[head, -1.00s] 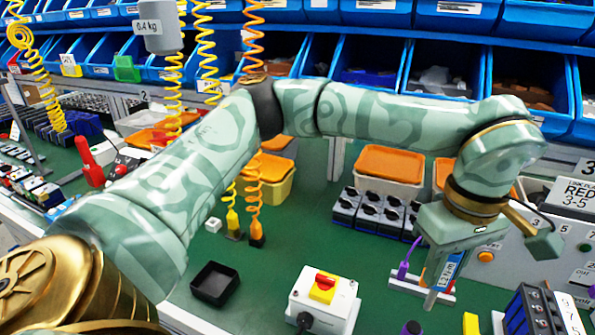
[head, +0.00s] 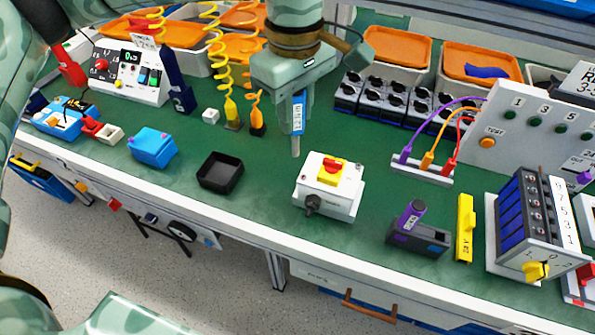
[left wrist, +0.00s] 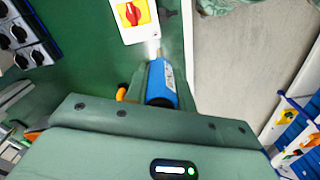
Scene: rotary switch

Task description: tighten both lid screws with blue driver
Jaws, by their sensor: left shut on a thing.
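The blue driver (head: 298,113) is in my left gripper (head: 297,92) and hangs upright, tip down. It also shows in the left wrist view (left wrist: 161,84), between the fingers. The white rotary switch box (head: 341,202) has a yellow plate with a red knob (head: 331,170) and a dark round fitting on its front. The driver tip is above and behind the box's left back corner in the head view, apart from it. The box's lid also shows in the left wrist view (left wrist: 142,33). My right gripper is out of view.
An empty black tray (head: 220,173) stands left of the box. A blue case (head: 152,147) is farther left. A purple-handled tool (head: 411,213) in a dark holder and a yellow block (head: 465,228) are to the right. Plugs with coiled cords (head: 232,115) stand behind the tray.

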